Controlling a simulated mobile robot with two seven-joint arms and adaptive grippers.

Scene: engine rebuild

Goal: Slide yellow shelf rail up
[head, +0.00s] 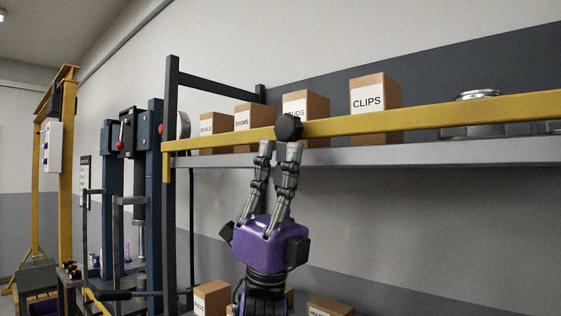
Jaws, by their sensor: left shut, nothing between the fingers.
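The yellow shelf rail (437,114) runs along the front of a grey shelf (437,150), from the dark upright at the left to the picture's right edge. A round black knob (289,127) sits on the rail. My left gripper (280,148) points up from below, just under the knob, at the shelf's front edge. Its fingers are shut with nothing held between them. The fingertips look close to the knob's underside; I cannot tell whether they touch it. My right gripper is not in view.
Cardboard boxes, including one labelled CLIPS (375,95), and a metal part (476,108) stand on the shelf behind the rail. A dark upright (170,200) rises left of my gripper. More boxes (212,298) sit below. A blue press (154,190) stands farther left.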

